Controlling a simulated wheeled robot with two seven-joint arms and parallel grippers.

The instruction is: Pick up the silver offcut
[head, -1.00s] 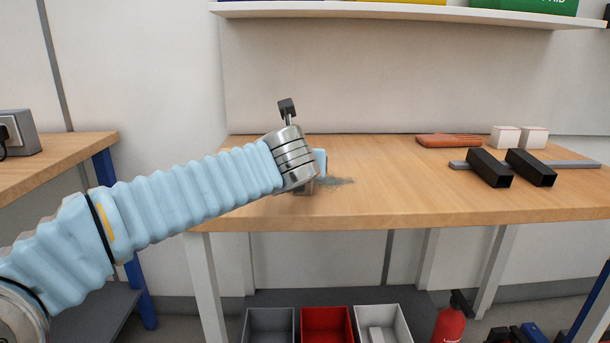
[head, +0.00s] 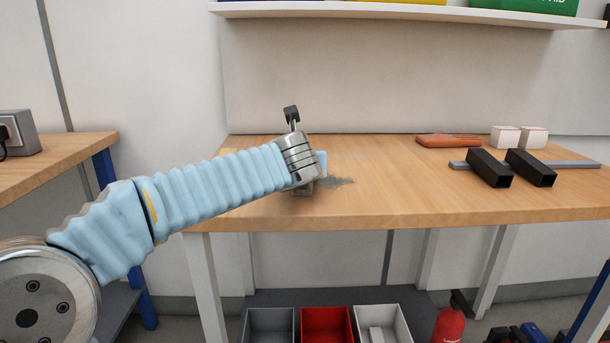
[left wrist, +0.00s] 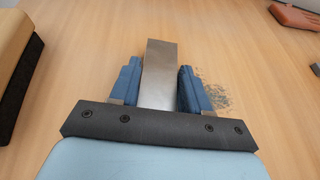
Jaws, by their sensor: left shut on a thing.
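The silver offcut (left wrist: 160,75) is a plain grey metal block. In the left wrist view it stands between the two blue fingers of my left gripper (left wrist: 157,88), which is shut on it. Its far end sticks out beyond the fingertips. In the head view my left gripper (head: 307,183) is low over the left part of the workbench (head: 400,205), mostly hidden behind my wrist. Whether the offcut touches the bench top is hard to tell. My right gripper is not in view.
Grey filings (head: 340,182) lie just right of the gripper. Two black tubes (head: 490,168) rest across a grey bar (head: 580,164) at the right, near two white boxes (head: 505,137) and an orange-brown item (head: 448,140). Grey, red (head: 326,313) and white bins stand below. The bench middle is clear.

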